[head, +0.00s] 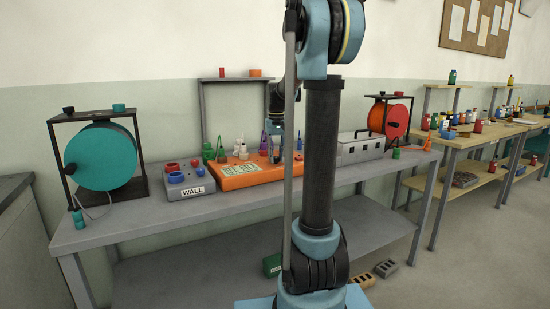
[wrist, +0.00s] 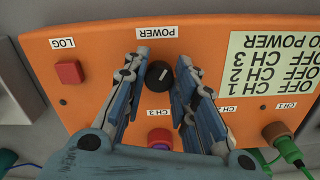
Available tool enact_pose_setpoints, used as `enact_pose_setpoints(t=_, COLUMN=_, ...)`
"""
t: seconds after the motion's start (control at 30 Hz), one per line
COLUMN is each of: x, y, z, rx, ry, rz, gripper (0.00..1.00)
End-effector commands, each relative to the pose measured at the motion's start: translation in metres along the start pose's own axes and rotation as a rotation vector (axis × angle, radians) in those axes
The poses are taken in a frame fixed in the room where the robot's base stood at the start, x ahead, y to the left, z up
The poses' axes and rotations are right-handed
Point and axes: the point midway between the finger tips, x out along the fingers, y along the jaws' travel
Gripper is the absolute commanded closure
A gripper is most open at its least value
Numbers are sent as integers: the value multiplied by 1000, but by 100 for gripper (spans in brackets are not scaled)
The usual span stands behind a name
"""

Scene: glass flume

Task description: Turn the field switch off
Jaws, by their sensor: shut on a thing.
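An orange box (head: 232,181) sits on the grey bench, and its top fills much of the wrist view (wrist: 95,110), upside down. A black round knob (wrist: 159,76) with a white pointer line sits beside a POWER label (wrist: 156,32). My gripper (wrist: 160,70) is shut on this knob, one blue finger on either side. In the head view my arm hides part of the box and the fingers. No label reading "field" is legible.
A red square button (wrist: 68,72) sits by a LOG label. A red round part (wrist: 160,137) lies between the fingers near the palm. A green plug (wrist: 280,138) with a cable is at CH 1. A grey WALL box (head: 188,185) and teal reel (head: 103,157) stand left.

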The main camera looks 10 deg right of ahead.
Motion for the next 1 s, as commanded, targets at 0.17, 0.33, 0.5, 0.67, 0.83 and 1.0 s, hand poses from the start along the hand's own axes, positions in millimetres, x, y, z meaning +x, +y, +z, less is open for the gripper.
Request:
enact_pose_setpoints(t=0.17, x=-1, y=0, z=-2, rx=-162, ry=3, rz=0, gripper=98)
enact_pose_setpoints(t=0.33, x=-1, y=1, z=-2, rx=-304, ry=3, rz=0, gripper=98)
enact_pose_setpoints(t=0.5, x=-1, y=2, z=-2, rx=-418, ry=3, rz=0, gripper=98)
enact_pose_setpoints(t=0.67, x=-1, y=2, z=-2, rx=-492, ry=3, rz=1, gripper=98)
enact_pose_setpoints(t=0.83, x=-1, y=2, z=-2, rx=-540, ry=3, rz=1, gripper=98)
enact_pose_setpoints(t=1.0, x=-1, y=2, z=-2, rx=-559, ry=3, rz=1, gripper=98)
